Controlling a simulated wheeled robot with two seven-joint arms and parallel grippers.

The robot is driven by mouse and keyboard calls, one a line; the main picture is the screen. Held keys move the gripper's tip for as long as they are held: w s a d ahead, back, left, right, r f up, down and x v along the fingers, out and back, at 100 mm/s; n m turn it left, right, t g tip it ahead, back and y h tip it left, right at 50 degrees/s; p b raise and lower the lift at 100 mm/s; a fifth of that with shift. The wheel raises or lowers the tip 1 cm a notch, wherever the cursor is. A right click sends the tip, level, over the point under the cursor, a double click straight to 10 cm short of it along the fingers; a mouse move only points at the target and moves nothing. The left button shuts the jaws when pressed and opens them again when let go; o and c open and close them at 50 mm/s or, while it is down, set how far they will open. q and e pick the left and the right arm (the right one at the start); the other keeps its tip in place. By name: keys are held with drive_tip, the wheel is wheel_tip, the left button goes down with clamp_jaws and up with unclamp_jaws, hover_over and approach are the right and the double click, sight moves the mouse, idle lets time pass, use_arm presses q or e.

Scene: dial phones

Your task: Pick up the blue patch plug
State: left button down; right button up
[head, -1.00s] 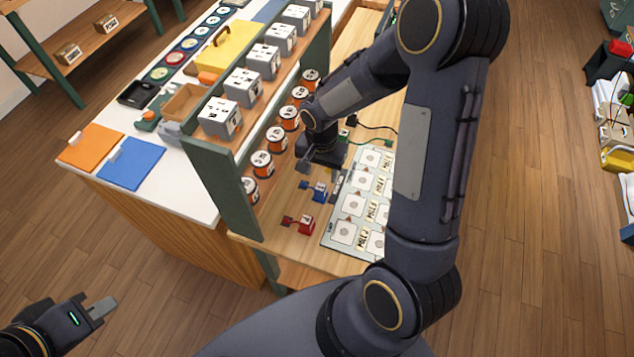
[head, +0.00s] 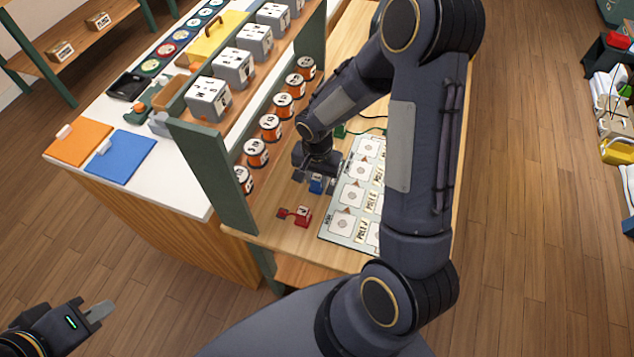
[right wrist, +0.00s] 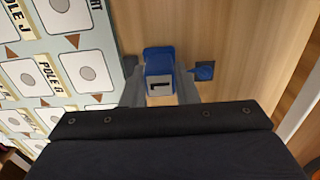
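The blue patch plug (head: 316,184) lies on the wooden bench top, left of the board with labelled squares (head: 345,224). It also shows in the right wrist view (right wrist: 159,62), a blue block with a dark mark on a pale face and a flat blue tab to its right. My right gripper (head: 314,182) is down over the plug, one finger on each side. In the right wrist view the fingers look open around it, with little gap. My left gripper (head: 97,311) is far off at lower left, above the floor; its finger opening is unclear.
A red plug (head: 300,215) lies in front of the blue one. A row of orange-and-white cylinders (head: 256,153) lines the shelf side to the left, below grey boxes (head: 208,98). A green plug with a cord (head: 340,131) lies behind.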

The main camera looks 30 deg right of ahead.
drive_tip(key=c, duration=0.5)
drive_tip(key=shift+o, duration=0.2)
drive_tip(key=shift+r, duration=0.1)
